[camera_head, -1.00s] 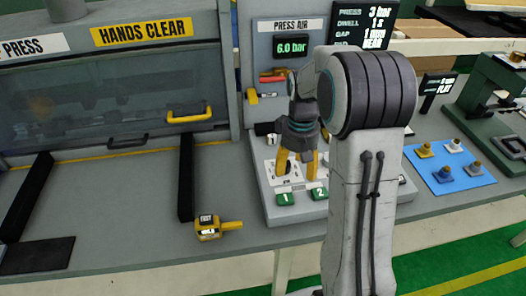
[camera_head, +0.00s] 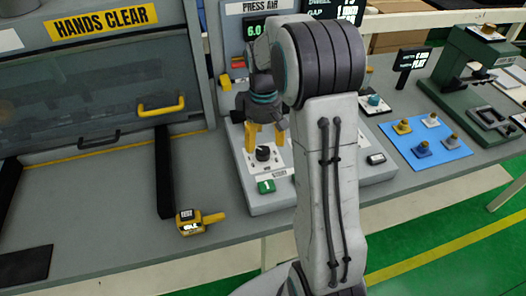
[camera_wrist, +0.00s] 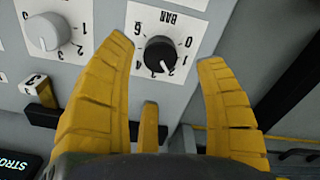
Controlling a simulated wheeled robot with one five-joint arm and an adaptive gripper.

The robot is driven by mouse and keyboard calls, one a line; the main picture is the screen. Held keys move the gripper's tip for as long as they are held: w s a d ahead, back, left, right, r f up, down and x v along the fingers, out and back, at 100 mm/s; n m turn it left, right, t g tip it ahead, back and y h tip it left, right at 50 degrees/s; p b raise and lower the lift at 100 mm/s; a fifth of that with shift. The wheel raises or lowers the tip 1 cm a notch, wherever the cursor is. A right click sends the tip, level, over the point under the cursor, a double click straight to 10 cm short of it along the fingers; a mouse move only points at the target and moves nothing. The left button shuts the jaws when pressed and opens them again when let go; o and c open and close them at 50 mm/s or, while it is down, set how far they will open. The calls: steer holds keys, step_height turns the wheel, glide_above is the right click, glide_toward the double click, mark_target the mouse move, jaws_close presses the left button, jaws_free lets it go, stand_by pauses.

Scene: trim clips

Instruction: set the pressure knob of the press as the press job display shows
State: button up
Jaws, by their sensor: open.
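The black pressure knob (camera_wrist: 160,54) sits on a white plate marked BAR, seen upside down in the wrist view. Its white pointer mark appears to be near the 2. In the head view the black knob (camera_head: 263,153) stands just below my fingertips. My gripper (camera_wrist: 165,52) is open, with one yellow finger to each side of the knob in that view; I see no contact. The gripper also shows in the head view (camera_head: 265,146). The press job display (camera_head: 345,9) is cut off by the top edge and partly hidden by my arm.
A grey knob (camera_wrist: 43,33) on a numbered plate is beside it in the wrist view. A green button (camera_head: 266,187) is in front of the black knob. A blue mat (camera_head: 442,160) with several small parts lies to the right. A yellow-handled tool (camera_head: 190,223) lies left.

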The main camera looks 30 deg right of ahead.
mark_target(263, 151)
steer(key=shift+f, duration=2.85)
steer(key=c, duration=1.2)
